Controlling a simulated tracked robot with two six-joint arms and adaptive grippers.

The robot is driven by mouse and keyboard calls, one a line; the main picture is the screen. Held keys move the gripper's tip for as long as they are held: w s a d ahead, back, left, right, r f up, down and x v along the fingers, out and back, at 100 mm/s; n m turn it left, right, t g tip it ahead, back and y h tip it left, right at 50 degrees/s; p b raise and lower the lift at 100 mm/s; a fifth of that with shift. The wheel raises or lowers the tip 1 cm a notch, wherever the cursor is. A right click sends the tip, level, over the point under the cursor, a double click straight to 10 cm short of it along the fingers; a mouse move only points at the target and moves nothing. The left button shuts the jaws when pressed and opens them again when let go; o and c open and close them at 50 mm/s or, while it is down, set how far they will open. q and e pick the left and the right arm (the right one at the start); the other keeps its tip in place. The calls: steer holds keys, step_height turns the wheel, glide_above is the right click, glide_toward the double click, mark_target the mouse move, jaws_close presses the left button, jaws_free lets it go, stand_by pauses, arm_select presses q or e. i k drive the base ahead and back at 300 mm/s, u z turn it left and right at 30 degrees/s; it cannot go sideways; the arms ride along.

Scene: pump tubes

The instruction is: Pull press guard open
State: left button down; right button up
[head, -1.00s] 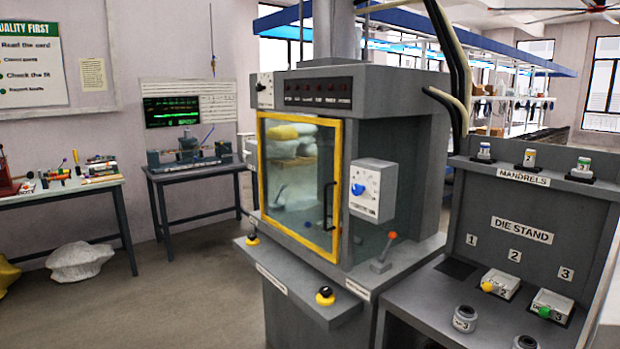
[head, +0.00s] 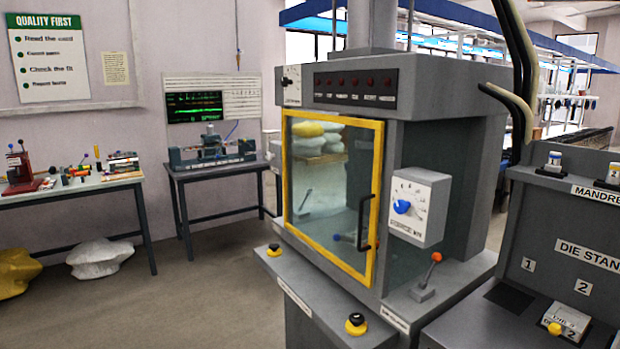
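The press (head: 455,150) is a grey cabinet right of the middle in the head view. Its guard (head: 377,215) is a clear pane in a yellow frame on the front, and it looks shut. A black upright handle (head: 365,222) sits on the guard's right side. Through or in the pane show pale and yellow sack shapes, perhaps reflected. Neither of my grippers is in view.
A ledge with two black-and-yellow buttons (head: 356,324) juts out below the guard. A control box with a blue knob (head: 402,207) and an orange-tipped lever (head: 427,274) are to its right. The die stand (head: 500,297) is at right.

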mark_target(367, 280)
steer(key=u, duration=0.05)
steer(key=i, duration=0.4)
steer(key=z, duration=0.15)
steer(key=k, duration=1.2)
steer(key=u, duration=0.35)
steer(key=i, duration=1.7)
steer(key=z, duration=0.45)
